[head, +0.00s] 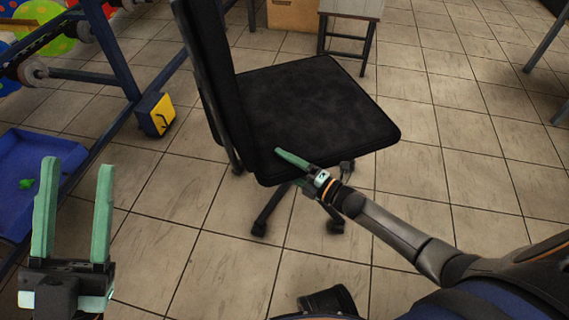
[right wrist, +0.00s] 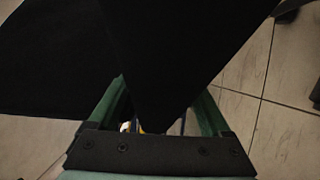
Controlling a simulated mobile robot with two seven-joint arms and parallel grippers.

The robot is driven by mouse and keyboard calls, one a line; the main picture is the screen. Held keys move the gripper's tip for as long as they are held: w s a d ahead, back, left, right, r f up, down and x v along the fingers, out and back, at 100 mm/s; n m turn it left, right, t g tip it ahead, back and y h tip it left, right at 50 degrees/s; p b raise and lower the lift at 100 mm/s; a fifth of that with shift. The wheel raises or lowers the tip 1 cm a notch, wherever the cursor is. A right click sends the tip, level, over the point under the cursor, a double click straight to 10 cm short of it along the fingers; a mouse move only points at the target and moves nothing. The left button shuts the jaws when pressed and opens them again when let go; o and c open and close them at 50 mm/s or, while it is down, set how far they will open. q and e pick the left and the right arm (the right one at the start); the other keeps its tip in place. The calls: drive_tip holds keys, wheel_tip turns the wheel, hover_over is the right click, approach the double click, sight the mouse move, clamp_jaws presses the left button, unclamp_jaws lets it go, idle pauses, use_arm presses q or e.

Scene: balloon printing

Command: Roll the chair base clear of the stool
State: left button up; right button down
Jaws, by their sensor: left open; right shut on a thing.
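The black office chair (head: 310,105) stands in the middle of the head view, its backrest (head: 212,75) on the left. Its base (head: 272,207) shows below the seat as dark legs with casters on the tiles; the far side is hidden by the seat. The stool (head: 351,8) has a light grey top and dark legs, and stands just behind the seat's far edge. My right gripper (head: 297,163) is shut on the chair seat at its near edge. The dark seat (right wrist: 175,50) fills much of the right wrist view between the fingers. My left gripper (head: 77,165) is open and empty at lower left.
A blue metal frame (head: 115,50) with rollers and coloured balloons stands at the left. A yellow-and-blue box (head: 156,114) is by its foot, and a blue tray (head: 40,165) lies at far left. A cardboard box (head: 293,14) is at the back. Floor right of the chair is clear.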

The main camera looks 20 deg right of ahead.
drive_tip(key=shift+s+a, duration=0.3)
drive_tip(key=shift+a, duration=0.15)
drive_tip(key=shift+c, duration=0.8)
unclamp_jaws()
drive_tip(key=shift+o, duration=0.8)
drive_tip(key=shift+d, duration=0.15)
drive_tip(key=shift+d, duration=0.1)
